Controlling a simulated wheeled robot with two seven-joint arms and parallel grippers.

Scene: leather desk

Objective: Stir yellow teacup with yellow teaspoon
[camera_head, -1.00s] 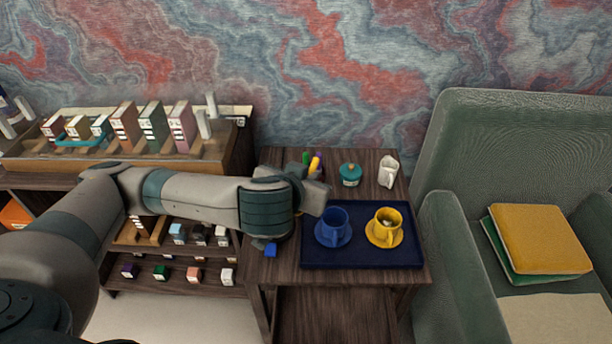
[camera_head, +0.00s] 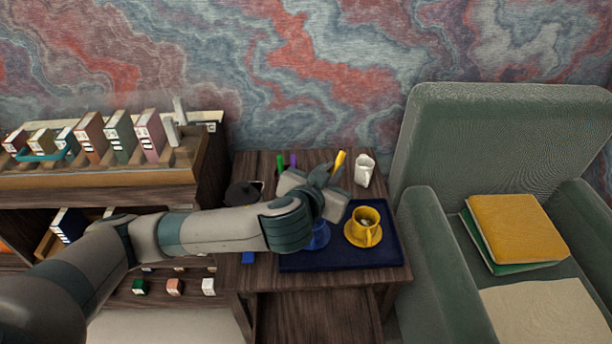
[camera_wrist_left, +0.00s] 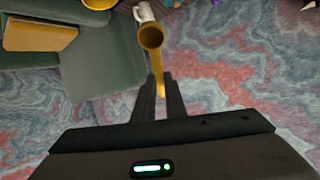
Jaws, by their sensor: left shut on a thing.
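The yellow teacup (camera_head: 363,215) stands upright on its yellow saucer (camera_head: 376,241) on a dark blue tray (camera_head: 390,257). A dark opening with something pale shows inside it. My left gripper (camera_head: 334,176) is above the back of the tray, left of and behind the yellow teacup in the picture. It is shut on the yellow teaspoon (camera_head: 339,161), clear of the cup. In the left wrist view the teaspoon's round bowl (camera_wrist_left: 151,37) points away from the fingers (camera_wrist_left: 158,98), which grip its handle. My right gripper is not in view.
A blue cup on a saucer (camera_head: 319,238) is mostly hidden under my left gripper. A white jug (camera_head: 364,170) stands behind the tray. Green and purple handles (camera_head: 286,161) show behind my wrist, and a dark pot (camera_head: 243,193) at left. A green armchair (camera_head: 440,240) stands right of the table.

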